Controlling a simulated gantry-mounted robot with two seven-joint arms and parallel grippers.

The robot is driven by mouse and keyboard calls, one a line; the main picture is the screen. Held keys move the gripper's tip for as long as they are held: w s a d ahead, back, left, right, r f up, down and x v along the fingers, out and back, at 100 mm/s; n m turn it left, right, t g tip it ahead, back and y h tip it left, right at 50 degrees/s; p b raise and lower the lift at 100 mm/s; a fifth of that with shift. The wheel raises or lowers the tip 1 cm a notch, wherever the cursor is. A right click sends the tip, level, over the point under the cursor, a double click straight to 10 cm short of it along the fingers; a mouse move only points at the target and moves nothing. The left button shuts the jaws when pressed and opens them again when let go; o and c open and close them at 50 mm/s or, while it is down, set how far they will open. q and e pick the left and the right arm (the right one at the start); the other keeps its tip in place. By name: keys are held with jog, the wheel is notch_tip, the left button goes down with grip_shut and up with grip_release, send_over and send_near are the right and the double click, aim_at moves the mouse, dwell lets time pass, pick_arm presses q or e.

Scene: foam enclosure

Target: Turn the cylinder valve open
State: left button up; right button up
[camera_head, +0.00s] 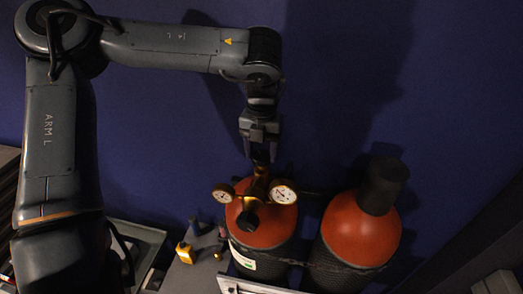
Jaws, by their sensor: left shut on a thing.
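The left gas cylinder (265,229) has a red-orange top and a dark body. A brass regulator (258,190) with two round gauges is mounted at its neck; the right gauge (283,194) and left gauge (223,194) face up. My left gripper (262,158) points down at the top of the brass valve assembly and is shut on the valve there. The valve handle itself is mostly hidden by the fingers. My right gripper is not in the picture.
A second red-topped cylinder (354,232) with a black cap (383,184) stands to the right. A strap runs across both cylinders. Small yellow and dark items (186,252) lie at lower left. A dark blue wall is behind.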

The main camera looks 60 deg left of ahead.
aim_at(262, 155)
pick_arm(q)
jog(key=n+b, duration=0.1)
jog(key=n, duration=0.4)
jog(key=shift+n, duration=0.3)
jog(key=n+b, duration=0.1)
jog(key=n, duration=0.3)
jog(key=shift+n+b, duration=0.45)
jog(key=shift+n, duration=0.75)
jog(key=o, duration=1.1)
jog(key=shift+c, duration=0.2)
jog(key=shift+r, duration=0.15)
jog(key=shift+r, duration=0.3)
notch_tip(262, 155, up, 10)
